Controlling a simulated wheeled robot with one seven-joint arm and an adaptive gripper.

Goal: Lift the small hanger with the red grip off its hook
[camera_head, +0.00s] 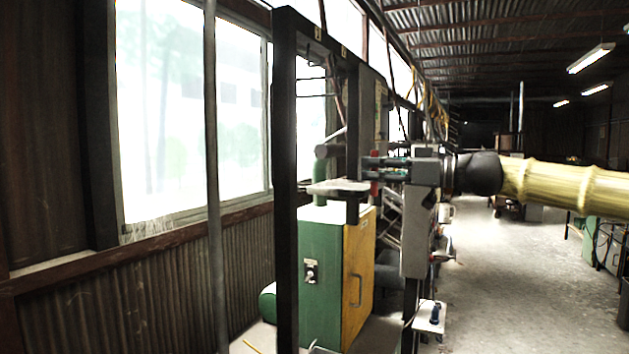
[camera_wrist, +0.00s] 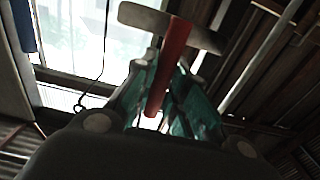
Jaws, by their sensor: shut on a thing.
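The red grip (camera_wrist: 170,62) of the small hanger stands between the teal fingers of my gripper (camera_wrist: 166,92) in the wrist view. The fingers are shut on it. A pale grey crosspiece (camera_wrist: 185,27) lies across the grip's far end. In the head view my gripper (camera_head: 375,168) reaches in from the right beside the dark frame, and a little red (camera_head: 374,188) shows just under its fingers. A pale flat piece (camera_head: 338,186) lies left of the fingers; I cannot tell whether it belongs to the hanger. The hook, and whether the hanger still touches it, cannot be made out.
A dark upright frame (camera_head: 285,200) stands left of my gripper. A green and yellow cabinet (camera_head: 325,275) is below and behind it. A grey box (camera_head: 416,240) sits just under my wrist. The floor (camera_head: 500,285) at the right is mostly open.

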